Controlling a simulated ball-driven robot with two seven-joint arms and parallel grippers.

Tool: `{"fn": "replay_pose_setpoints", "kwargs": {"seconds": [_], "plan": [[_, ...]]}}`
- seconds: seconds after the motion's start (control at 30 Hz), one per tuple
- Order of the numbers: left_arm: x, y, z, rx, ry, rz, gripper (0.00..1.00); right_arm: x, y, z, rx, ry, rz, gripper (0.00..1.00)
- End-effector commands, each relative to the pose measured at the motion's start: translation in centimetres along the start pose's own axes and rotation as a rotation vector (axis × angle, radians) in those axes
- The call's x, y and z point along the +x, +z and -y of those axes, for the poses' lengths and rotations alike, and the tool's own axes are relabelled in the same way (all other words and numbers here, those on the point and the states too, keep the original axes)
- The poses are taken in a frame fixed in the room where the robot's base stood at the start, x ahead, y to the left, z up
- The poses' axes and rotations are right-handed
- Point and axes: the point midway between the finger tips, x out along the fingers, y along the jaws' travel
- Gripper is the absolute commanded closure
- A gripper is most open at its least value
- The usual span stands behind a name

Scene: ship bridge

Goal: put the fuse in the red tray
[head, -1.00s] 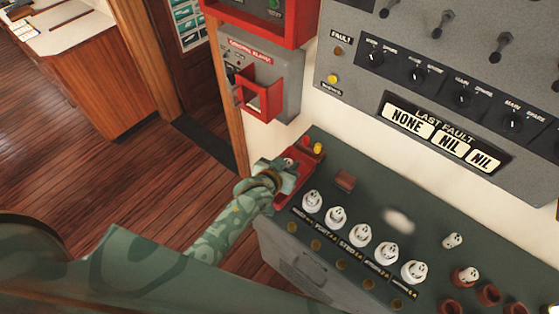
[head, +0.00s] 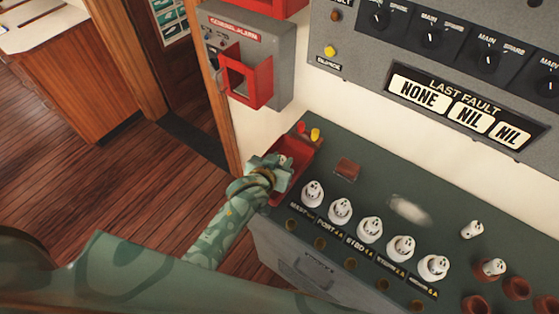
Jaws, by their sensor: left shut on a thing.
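The red tray (head: 303,160) sits at the far left corner of the dark green console top, partly hidden by my left gripper. A red piece and a yellow piece show at its back end. My left gripper (head: 280,166) is over the tray's near left side, shut on a fuse. Only a small pale bit of that fuse (head: 283,159) shows between the fingers, and I cannot tell whether it touches the tray. Several other white fuses (head: 370,229) stand in a labelled row on the console. My right gripper is not in view.
A white fuse (head: 472,229) and another in a brown socket (head: 490,267) stand at the right. A small red-brown block (head: 347,167) lies right of the tray. A grey alarm box (head: 246,60) with a red frame hangs above the tray, and a fault panel (head: 460,110) above the console.

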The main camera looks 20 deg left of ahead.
Motion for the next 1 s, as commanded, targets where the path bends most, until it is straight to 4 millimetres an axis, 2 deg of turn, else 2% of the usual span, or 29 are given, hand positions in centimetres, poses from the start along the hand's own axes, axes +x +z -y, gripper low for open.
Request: {"fn": "replay_pose_setpoints", "kwargs": {"seconds": [0.1, 0.13, 0.2, 0.57, 0.67, 1.0], "plan": [[0.2, 0.3, 0.0, 0.0, -0.001, 0.001, 0.94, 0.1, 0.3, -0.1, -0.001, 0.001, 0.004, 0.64], [0.2, 0.3, 0.0, 0.0, -0.001, 0.001, 0.66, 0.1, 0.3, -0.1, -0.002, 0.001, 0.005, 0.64], [0.1, 0.3, 0.0, 0.0, -0.001, 0.001, 0.49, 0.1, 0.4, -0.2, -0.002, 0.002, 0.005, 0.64], [-0.3, -0.1, 0.0, 0.0, 0.0, 0.0, 0.49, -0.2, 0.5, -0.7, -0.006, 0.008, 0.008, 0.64], [-2.0, 0.0, 0.0, -0.001, 0.0, 0.001, 0.49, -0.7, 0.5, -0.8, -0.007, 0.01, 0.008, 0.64], [-9.7, -0.1, 0.0, 0.0, -0.001, 0.002, 0.49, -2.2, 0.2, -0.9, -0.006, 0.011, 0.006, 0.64]]}}
